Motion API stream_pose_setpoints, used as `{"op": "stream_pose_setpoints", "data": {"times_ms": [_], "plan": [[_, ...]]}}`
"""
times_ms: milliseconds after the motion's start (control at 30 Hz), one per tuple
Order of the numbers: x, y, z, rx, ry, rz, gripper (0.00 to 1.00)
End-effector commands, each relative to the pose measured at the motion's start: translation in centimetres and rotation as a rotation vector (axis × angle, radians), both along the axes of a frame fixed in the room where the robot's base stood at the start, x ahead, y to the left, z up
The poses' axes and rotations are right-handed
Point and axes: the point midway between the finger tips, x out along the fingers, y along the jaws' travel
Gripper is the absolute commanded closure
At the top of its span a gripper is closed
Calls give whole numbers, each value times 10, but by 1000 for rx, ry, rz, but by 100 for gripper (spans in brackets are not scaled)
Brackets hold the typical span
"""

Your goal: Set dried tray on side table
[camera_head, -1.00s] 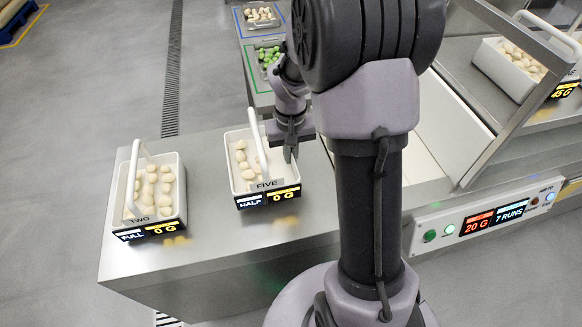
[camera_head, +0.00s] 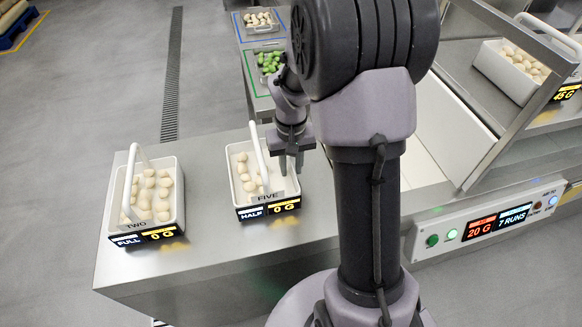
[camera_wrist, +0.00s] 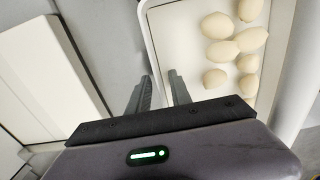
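Tray FIVE (camera_head: 243,206) stands on the steel side table, with pale pasta pieces in its left part and a white arched handle. Its labels read HALF and 0 G. Tray TWO (camera_head: 124,227) stands to its left, full of pasta, reading FULL and 0 G. My gripper (camera_head: 291,170) is over the right part of tray FIVE. Whether the fingertips touch the tray is unclear. Another tray (camera_head: 497,72) reading 45 G sits inside the machine at the right.
The side table (camera_head: 205,240) has bare steel in front of and between the trays. A bin of white pieces (camera_head: 258,32) and a bin of green pieces (camera_head: 262,88) stand behind. The machine panel (camera_head: 487,225) shows 20 G and 7 RUNS.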

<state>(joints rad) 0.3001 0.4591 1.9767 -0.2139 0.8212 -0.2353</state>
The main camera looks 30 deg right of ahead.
Motion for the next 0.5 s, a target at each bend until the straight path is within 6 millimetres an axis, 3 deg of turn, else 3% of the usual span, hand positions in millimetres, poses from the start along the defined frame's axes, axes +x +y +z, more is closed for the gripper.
{"op": "stream_pose_setpoints", "data": {"times_ms": [33, 200, 500], "plan": [[1, 0, 19, -1, -4, 0, 75], [1, 0, 70, -1, -4, 0, 75], [-2, 6, 120, 0, -20, -3, 75]]}}
